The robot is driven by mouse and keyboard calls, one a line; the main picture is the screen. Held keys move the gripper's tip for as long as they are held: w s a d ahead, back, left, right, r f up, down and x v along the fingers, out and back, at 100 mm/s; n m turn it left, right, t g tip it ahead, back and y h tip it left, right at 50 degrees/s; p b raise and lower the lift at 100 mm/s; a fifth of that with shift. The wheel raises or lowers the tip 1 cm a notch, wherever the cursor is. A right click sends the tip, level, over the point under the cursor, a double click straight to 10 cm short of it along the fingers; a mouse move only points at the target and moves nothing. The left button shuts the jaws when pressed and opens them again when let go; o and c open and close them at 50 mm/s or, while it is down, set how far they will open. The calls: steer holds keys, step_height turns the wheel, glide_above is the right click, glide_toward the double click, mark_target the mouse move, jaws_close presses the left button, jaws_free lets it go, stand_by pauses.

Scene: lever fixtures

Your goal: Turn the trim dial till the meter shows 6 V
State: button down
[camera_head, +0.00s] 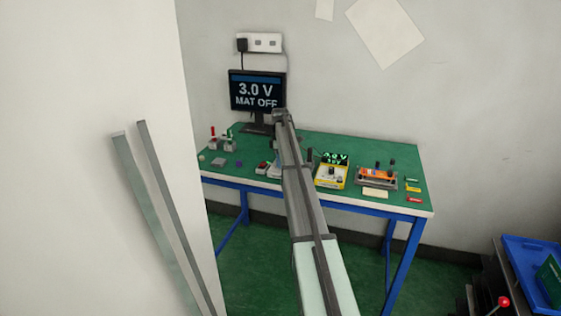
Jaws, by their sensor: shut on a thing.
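The yellow meter box (331,177) stands on the green bench, just right of my arm. Its green display (335,157) reads 3.0 V, with a smaller line below that is too small to read surely. A pale round knob on the front of the box may be the trim dial (332,170); its pointer cannot be made out. The monitor (257,92) behind the bench reads 3.0 V and MAT OFF. My arm reaches up across the middle of the picture over the bench. My gripper's fingers are hidden behind the arm, so their hold cannot be seen.
An orange-and-grey fixture (377,176) stands right of the meter box, with small yellow and red pieces beyond it. A white wall or panel (100,80) fills the left. A blue tray (530,262) lies lower right.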

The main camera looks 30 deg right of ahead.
steer(key=m, duration=0.6)
steer(key=shift+d, duration=0.1)
steer(key=m, duration=1.1)
steer(key=shift+d+m, duration=0.1)
steer(key=shift+m, duration=0.3)
steer(key=m, duration=0.5)
steer(key=shift+m, duration=0.4)
steer(key=c, duration=0.9)
jaws_free()
